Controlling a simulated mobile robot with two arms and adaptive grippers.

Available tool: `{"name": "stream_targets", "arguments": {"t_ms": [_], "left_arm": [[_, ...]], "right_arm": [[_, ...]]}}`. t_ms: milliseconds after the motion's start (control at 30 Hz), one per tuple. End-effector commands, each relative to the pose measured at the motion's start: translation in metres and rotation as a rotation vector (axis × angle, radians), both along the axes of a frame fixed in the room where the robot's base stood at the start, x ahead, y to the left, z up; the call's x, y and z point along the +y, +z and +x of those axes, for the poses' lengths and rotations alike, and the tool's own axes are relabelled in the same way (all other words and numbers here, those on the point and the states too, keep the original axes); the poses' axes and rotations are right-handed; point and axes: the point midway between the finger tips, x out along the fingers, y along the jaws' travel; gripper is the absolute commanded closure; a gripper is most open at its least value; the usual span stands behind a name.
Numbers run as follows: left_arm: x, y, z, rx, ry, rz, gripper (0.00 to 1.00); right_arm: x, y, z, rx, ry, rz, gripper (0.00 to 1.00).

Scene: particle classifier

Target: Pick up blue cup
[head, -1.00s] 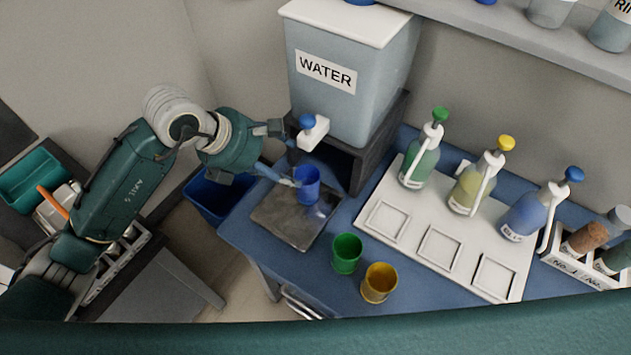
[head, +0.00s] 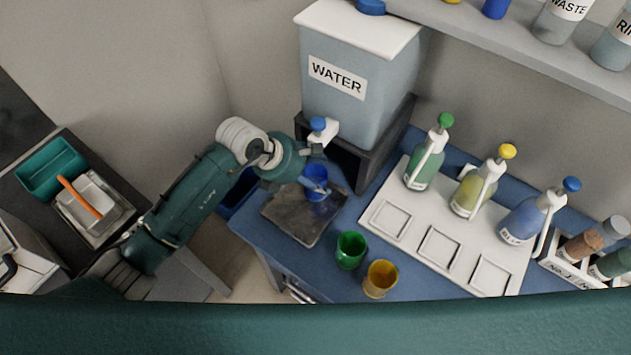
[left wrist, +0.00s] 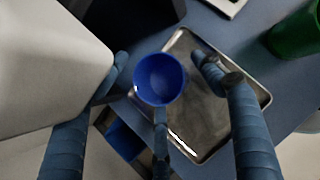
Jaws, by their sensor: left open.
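The blue cup (head: 316,192) stands upright on the metal tray (head: 283,216), below the spout of the water tank. In the left wrist view the blue cup (left wrist: 160,80) is near the middle, seen from above with its opening showing. My left gripper (head: 315,175) is open at the cup, with fingers on either side of it. In the left wrist view the fingers of my left gripper (left wrist: 162,72) spread left and right of the cup, and a third finger lies below it. I cannot tell whether any finger touches it. My right gripper is not in view.
The water tank (head: 355,75) with its blue-topped tap (head: 320,130) is close above the gripper. A green cup (head: 350,251) and a yellow cup (head: 380,280) stand to the right. Pump bottles stand behind a white tray (head: 406,228). A blue bin (head: 237,192) is left of the table.

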Motion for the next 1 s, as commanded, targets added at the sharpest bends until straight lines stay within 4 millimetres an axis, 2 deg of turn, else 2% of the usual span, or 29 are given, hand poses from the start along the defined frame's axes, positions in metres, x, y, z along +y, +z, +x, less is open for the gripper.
{"name": "stream_targets", "arguments": {"t_ms": [133,167,467,767,1000], "left_arm": [[0.0003,-0.0004,0.0001,0.0,0.0,0.0,0.32],[0.0003,-0.0004,0.0001,0.0,0.0,0.0,0.36],[0.0003,0.0001,0.0,0.0,0.0,0.0,0.95],[0.0002,0.0013,0.0006,-0.002,0.0,-0.001,0.95],[0.0006,0.0073,0.0013,-0.005,0.0,-0.001,0.95]], "right_arm": [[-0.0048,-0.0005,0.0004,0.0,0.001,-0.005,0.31],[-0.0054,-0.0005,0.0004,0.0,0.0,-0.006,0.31],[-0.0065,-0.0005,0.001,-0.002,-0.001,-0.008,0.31],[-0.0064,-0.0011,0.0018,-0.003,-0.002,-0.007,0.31],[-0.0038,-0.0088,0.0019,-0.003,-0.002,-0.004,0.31]]}}
